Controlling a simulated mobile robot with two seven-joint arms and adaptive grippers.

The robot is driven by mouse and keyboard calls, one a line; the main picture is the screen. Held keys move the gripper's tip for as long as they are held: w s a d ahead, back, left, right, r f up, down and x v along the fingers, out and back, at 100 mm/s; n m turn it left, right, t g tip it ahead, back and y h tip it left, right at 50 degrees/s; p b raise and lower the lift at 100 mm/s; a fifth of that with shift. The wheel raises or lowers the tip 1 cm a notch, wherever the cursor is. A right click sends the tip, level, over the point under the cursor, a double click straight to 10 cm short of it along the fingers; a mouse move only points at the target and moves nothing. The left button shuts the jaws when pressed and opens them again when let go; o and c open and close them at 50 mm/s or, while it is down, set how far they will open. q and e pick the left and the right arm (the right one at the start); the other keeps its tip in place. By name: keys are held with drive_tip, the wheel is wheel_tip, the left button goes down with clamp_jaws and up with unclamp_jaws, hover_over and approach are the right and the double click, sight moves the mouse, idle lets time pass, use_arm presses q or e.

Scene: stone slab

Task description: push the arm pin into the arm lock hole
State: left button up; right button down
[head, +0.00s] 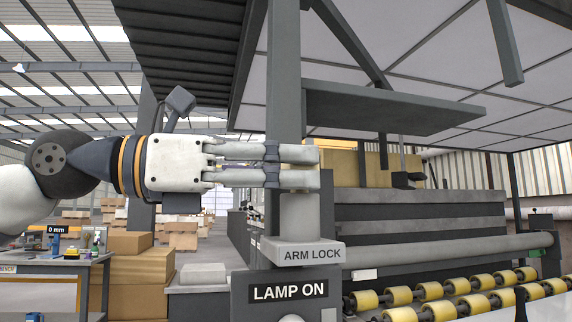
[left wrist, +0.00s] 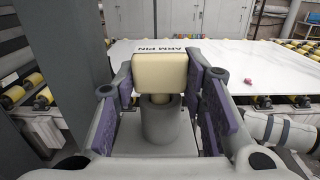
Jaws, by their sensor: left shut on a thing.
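The arm pin's cream block handle (left wrist: 160,70), lettered ARM PIN, sits between the purple-padded fingers of my left gripper (left wrist: 160,82) in the left wrist view. A short stretch of its shaft (left wrist: 159,98) shows below the handle and meets the top of the grey cylinder of the arm lock (left wrist: 162,126). The hole itself and the shaft's lower end are hidden. In the head view my left gripper (head: 302,167) comes in level from the left, shut on the pin just above the upright arm lock cylinder (head: 300,222), which stands on the ARM LOCK block (head: 306,253). My right gripper is out of view.
A dark post (head: 284,75) rises right behind the gripper. A LAMP ON sign (head: 288,291) is below the lock. Yellow rollers (head: 435,292) run at the lower right. A white stone slab (left wrist: 232,66) lies beyond the pin. A bench (head: 40,268) stands at left.

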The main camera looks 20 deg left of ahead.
use_arm(q)
drive_tip(key=shift+f, duration=0.2)
drive_tip(key=o, duration=1.4)
drive_tip(key=v, duration=1.2)
